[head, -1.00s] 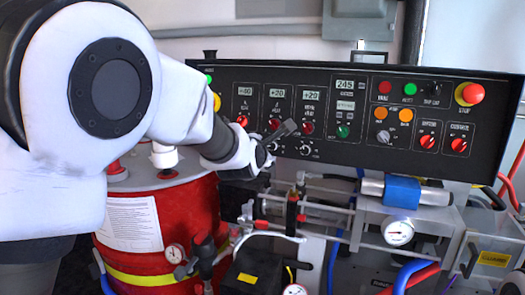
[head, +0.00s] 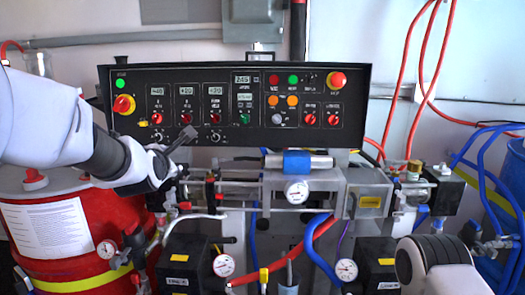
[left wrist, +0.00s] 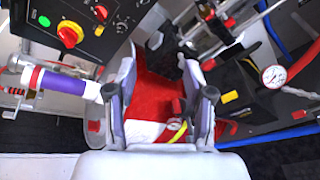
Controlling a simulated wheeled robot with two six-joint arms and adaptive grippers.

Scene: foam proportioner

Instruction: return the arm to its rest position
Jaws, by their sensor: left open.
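My left arm comes in from the left in the head view, in front of the black control panel's lower left part. My left gripper (head: 183,137) is at the end of it, below the row of knobs; I cannot tell from this view whether it touches the panel. In the left wrist view the two fingers of my left gripper (left wrist: 161,95) stand well apart with nothing held between them. The red drum shows beyond them. At the lower right of the head view is a white link of my right arm; its gripper is not seen.
The control panel (head: 220,78) carries knobs, displays and a red emergency button (head: 338,79). A red drum (head: 85,215) stands at the left. Pipes, gauges (head: 223,265) and a blue-banded cylinder (head: 297,162) fill the space below the panel. Blue and red hoses hang at the right.

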